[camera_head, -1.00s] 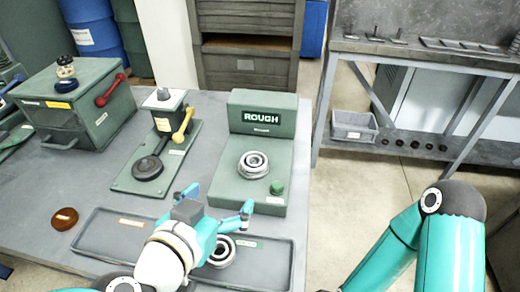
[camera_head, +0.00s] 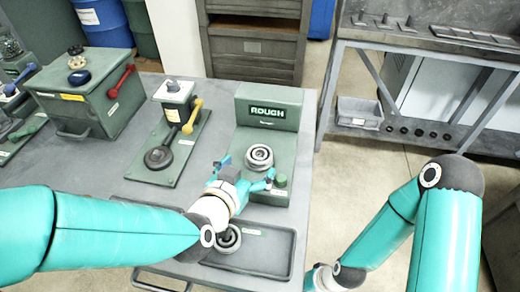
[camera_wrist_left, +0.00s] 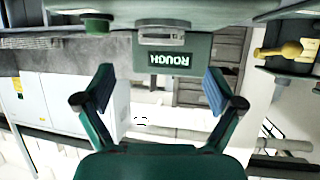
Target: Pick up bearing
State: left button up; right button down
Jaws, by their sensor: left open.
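A metal ring-shaped bearing (camera_head: 258,155) sits on the green ROUGH machine (camera_head: 268,115). In the left wrist view the bearing (camera_wrist_left: 175,36) shows edge-on beyond the fingers, beside the upside-down ROUGH sign. A second bearing (camera_head: 227,238) lies in the dark tray (camera_head: 276,262), partly covered by my left wrist. My left gripper (camera_head: 247,170) is open and empty in front of the ROUGH machine, just short of the bearing there. Its two spread fingers also show in the left wrist view (camera_wrist_left: 160,90). My right arm reaches the bottom edge of the head view; its gripper is out of frame.
A green fixture with a yellow lever (camera_head: 168,140) stands left of the ROUGH machine. A green box with a red handle (camera_head: 85,92) is further left. A green button (camera_head: 281,180) is close to the gripper's right finger. The table's right edge is near the machine.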

aim_at(262, 151)
pick_arm(q)
jog(key=shift+p+x, duration=0.5)
jog(key=shift+x, duration=3.15)
jog(key=shift+a+f, duration=0.1)
jog(key=shift+f, duration=0.05)
jog(key=c, duration=1.4)
jog(key=shift+c, duration=0.7)
